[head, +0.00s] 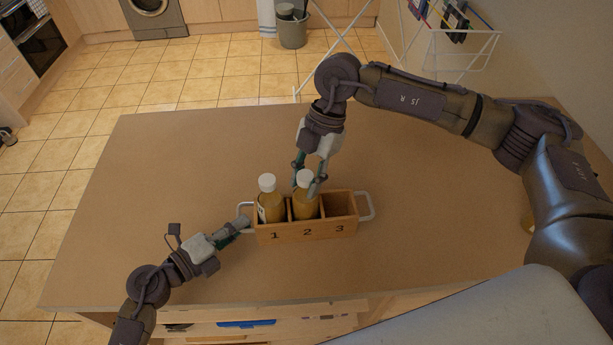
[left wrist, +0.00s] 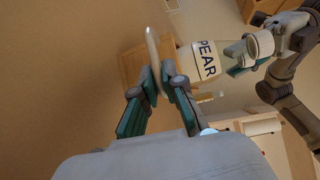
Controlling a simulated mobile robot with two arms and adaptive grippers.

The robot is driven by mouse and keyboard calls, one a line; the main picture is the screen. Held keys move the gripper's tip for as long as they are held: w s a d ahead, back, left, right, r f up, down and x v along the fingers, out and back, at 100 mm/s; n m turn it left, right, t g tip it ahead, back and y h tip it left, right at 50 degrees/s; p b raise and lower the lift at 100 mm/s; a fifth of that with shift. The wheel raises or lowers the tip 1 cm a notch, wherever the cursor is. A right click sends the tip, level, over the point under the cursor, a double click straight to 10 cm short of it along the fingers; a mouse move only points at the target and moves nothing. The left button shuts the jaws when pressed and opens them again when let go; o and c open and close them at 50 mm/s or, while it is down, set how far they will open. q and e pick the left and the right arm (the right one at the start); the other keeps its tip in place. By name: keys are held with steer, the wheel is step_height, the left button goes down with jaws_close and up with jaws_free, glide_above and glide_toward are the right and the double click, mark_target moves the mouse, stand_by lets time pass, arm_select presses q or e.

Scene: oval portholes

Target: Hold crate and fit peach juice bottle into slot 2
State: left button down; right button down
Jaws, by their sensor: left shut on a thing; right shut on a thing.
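The wooden crate (head: 308,231) stands on the table, its three slots numbered 1, 2 and 3. My left gripper (head: 242,224) is shut on the crate's left white handle (head: 240,211); the handle also shows between the fingers in the left wrist view (left wrist: 153,58). A white-capped amber bottle (head: 305,207) stands in slot 2, with my right gripper (head: 307,184) shut around its upper part. Its label is hidden, and I cannot tell whether it touches the slot floor. A similar bottle (head: 270,208) stands in slot 1; in the left wrist view a label reads PEAR (left wrist: 208,60). Slot 3 (head: 340,204) is empty.
The brown table (head: 160,200) is clear around the crate. A small yellowish object (head: 527,222) is mostly hidden behind my right arm at the right. A drying rack (head: 450,45) and a grey bin (head: 292,32) stand beyond the table.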

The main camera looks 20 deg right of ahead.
arm_select(q)
steer(key=shift+s+f, duration=0.1)
steer(key=shift+f, duration=0.1)
arm_select(e)
steer(key=c, duration=0.7)
jaws_free()
steer(key=v, duration=1.2)
steer(key=shift+r, duration=0.1)
arm_select(q)
steer(key=c, duration=1.2)
jaws_free()
steer(key=shift+r, duration=0.1)
